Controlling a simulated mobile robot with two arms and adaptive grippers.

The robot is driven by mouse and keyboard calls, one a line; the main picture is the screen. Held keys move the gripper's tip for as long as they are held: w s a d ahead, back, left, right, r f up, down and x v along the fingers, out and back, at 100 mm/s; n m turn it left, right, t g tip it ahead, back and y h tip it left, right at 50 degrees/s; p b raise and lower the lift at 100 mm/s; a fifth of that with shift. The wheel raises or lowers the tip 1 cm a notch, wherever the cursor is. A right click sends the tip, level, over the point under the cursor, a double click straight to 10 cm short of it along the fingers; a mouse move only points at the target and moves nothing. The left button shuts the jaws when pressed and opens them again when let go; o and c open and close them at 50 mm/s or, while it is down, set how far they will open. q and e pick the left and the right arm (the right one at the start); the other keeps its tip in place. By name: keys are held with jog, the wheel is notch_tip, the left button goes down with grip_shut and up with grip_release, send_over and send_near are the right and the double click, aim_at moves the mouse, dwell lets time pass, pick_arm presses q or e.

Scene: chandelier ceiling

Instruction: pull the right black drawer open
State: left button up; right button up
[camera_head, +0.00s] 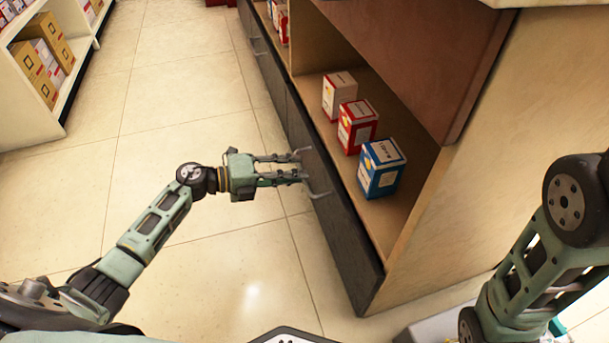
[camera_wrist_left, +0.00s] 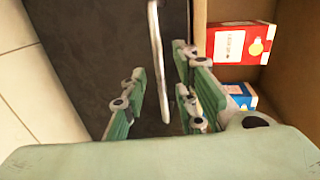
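The right black drawer (camera_head: 345,240) is the nearer dark front along the bottom of the wooden shelf unit, and it looks flush with the unit. Its grey bar handle (camera_head: 317,190) stands out from the front. My left gripper (camera_head: 302,167) reaches in from the left, with its fingertips at the handle. In the left wrist view the handle (camera_wrist_left: 158,60) runs between the fingers of my left gripper (camera_wrist_left: 157,85), with a visible gap to each side, in front of the dark drawer face (camera_wrist_left: 95,45). The fingers are apart. My right arm shows at the right edge; its gripper is out of view.
A white box (camera_head: 340,95), a red box (camera_head: 357,127) and a blue box (camera_head: 380,168) stand on the shelf above the drawer. Another dark drawer (camera_head: 268,65) lies farther along. The tiled floor (camera_head: 190,90) left of the unit is clear. A stocked white shelf (camera_head: 75,85) is far left.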

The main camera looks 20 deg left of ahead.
pick_arm(q)
jog(key=shift+b+x, duration=0.45)
jog(key=shift+x, duration=1)
jog(key=shift+c, duration=0.6)
grip_shut()
